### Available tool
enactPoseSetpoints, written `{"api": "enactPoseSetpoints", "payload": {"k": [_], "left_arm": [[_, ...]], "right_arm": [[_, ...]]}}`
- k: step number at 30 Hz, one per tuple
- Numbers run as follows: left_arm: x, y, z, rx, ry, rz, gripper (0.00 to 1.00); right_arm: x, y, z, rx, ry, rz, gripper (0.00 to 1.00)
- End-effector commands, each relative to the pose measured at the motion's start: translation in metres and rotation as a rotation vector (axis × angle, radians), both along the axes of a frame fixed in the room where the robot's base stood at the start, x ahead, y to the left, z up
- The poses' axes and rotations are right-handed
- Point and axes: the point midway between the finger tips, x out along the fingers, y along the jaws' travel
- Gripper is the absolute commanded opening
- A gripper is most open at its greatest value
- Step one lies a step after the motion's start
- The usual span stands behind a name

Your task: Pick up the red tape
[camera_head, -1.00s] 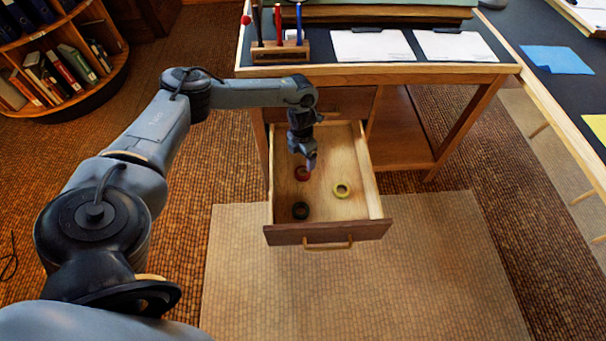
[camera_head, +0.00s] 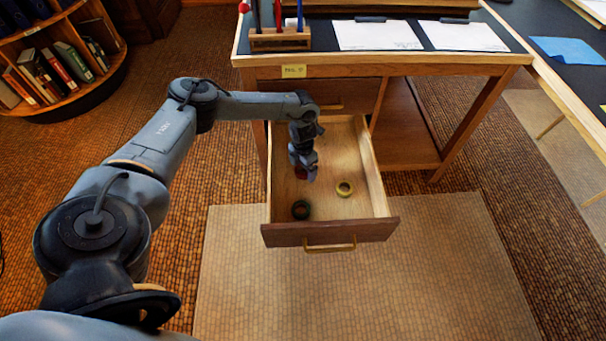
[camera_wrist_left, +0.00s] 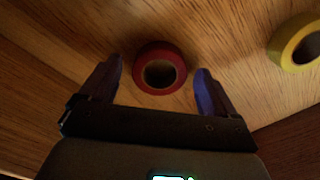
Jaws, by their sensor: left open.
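The red tape (camera_wrist_left: 160,68) is a roll lying on the wooden floor of the open drawer (camera_head: 340,150). In the head view the red tape (camera_head: 301,172) is mostly hidden behind my left gripper (camera_head: 305,178), which reaches down into the drawer. In the left wrist view my left gripper (camera_wrist_left: 159,85) is open, with one blue-tipped finger on each side of the red roll and a gap to each. Nothing is held. I cannot tell how high the fingertips are above the drawer floor. My right gripper is not in view.
A yellow tape (camera_head: 344,188) lies to the right in the drawer, and a dark tape (camera_head: 300,210) lies near its front. Drawer walls stand close around the gripper. The desk (camera_head: 385,72) above holds a pen rack (camera_head: 280,40) and clipboards (camera_head: 377,36).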

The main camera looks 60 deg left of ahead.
Motion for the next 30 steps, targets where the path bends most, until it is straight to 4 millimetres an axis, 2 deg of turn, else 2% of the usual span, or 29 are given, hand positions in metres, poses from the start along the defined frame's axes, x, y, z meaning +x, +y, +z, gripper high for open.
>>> {"api": "enactPoseSetpoints", "payload": {"k": [5, 17, 30], "left_arm": [[0.0002, 0.0, 0.001, 0.0, -0.001, 0.0, 0.9], [-0.0001, 0.0001, 0.0008, 0.0, 0.0, 0.0, 0.31], [-0.0001, 0.0001, 0.0088, 0.0, 0.0, 0.0, 0.31]], "right_arm": [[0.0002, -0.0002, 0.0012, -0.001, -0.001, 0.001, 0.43], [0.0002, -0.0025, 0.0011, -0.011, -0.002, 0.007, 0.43], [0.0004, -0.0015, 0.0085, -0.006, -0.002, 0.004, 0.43]]}}
